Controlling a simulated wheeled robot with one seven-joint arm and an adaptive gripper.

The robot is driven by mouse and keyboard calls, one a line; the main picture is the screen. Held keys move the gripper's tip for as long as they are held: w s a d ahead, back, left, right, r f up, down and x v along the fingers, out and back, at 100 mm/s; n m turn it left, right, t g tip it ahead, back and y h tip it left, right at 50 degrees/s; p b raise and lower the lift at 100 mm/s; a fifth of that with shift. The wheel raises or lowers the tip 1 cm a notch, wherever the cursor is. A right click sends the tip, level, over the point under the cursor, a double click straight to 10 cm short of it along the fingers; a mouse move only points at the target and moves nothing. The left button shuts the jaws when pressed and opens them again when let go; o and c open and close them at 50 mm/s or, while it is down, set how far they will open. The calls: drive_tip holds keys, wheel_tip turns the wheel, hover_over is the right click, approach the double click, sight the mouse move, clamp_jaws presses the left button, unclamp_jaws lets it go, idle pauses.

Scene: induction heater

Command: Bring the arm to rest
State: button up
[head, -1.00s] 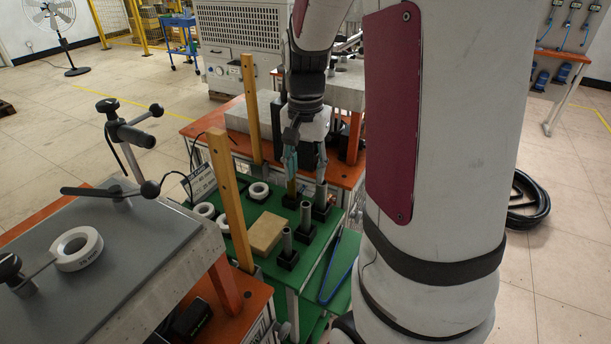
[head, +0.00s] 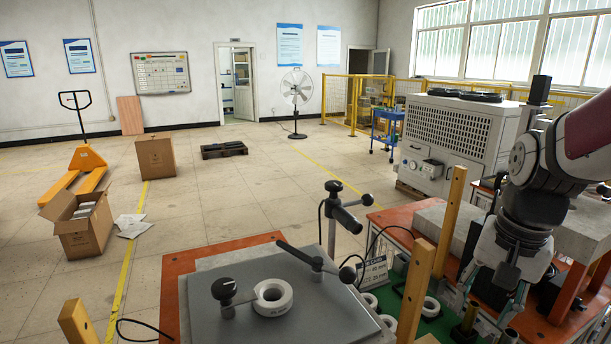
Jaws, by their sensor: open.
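My gripper (head: 484,308) hangs downward at the lower right of the head view, at the end of my arm. It is open, with its fingers over the green tabletop (head: 446,326). A dark-topped post stands close by the fingers. I cannot tell whether they touch it. Nothing shows held between the fingers, though the tips are partly hidden near the posts.
A grey-topped bench with a white ring (head: 272,298) and black-handled clamps (head: 340,212) is left of my gripper. Wooden uprights (head: 449,222) stand close to the arm. A large grey machine (head: 455,140) is behind. Open floor (head: 250,205) lies at the left and back.

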drive_tip(key=s+a+r+n+t, duration=0.1)
drive_tip(key=s+a+r+n, duration=0.2)
drive_tip(key=s+a+n, duration=0.1)
drive_tip(key=s+a+r+n+t+p, duration=0.1)
drive_tip(key=s+a+r+n+t, duration=0.1)
drive_tip(key=s+a, duration=0.5)
drive_tip(key=shift+s+r+n, duration=0.8)
drive_tip(key=shift+s+n, duration=0.05)
drive_tip(key=shift+n, duration=0.55)
